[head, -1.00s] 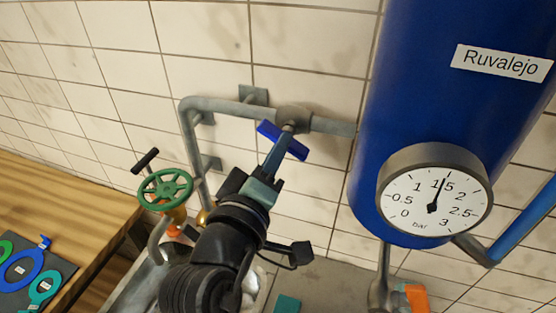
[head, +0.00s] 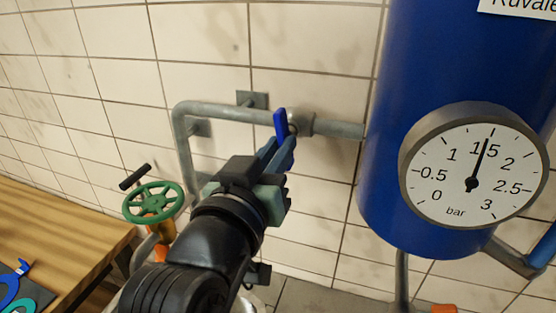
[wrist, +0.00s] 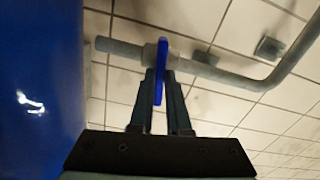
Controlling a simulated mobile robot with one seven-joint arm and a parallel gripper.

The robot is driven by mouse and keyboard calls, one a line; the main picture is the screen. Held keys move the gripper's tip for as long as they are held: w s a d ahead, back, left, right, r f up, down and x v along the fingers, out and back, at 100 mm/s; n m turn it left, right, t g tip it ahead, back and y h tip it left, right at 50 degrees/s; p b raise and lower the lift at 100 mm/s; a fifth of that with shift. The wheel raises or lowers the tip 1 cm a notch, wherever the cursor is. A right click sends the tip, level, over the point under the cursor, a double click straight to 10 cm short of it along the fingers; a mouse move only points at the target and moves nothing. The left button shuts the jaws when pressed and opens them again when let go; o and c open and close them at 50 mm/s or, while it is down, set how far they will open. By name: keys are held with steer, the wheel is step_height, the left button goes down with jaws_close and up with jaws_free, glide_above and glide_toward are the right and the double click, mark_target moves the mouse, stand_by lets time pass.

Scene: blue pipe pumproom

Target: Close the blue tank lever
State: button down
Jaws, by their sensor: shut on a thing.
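The blue lever (head: 281,124) sits on a valve in the grey pipe (head: 340,129) that runs into the blue tank (head: 385,60). In the head view the lever stands close to upright, across the pipe. My gripper (head: 283,147) reaches up to it from below and is shut on it. In the wrist view the lever (wrist: 160,70) stands between the two fingers of my gripper (wrist: 161,85), with its upper end above the fingertips. The fingers hide part of the lever and the valve body.
A round gauge (head: 473,165) is on the tank's front, its needle near 1.5. A green handwheel (head: 153,203) is at the left, beside a wooden table (head: 60,215) with flat coloured pieces. The tiled wall (head: 320,60) is close behind the pipe.

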steer(key=shift+m+b, duration=0.35)
steer(key=shift+m, duration=0.25)
steer(key=c, duration=0.9)
jaws_free()
steer(key=shift+b+v, duration=6.45)
steer(key=shift+b, duration=0.4)
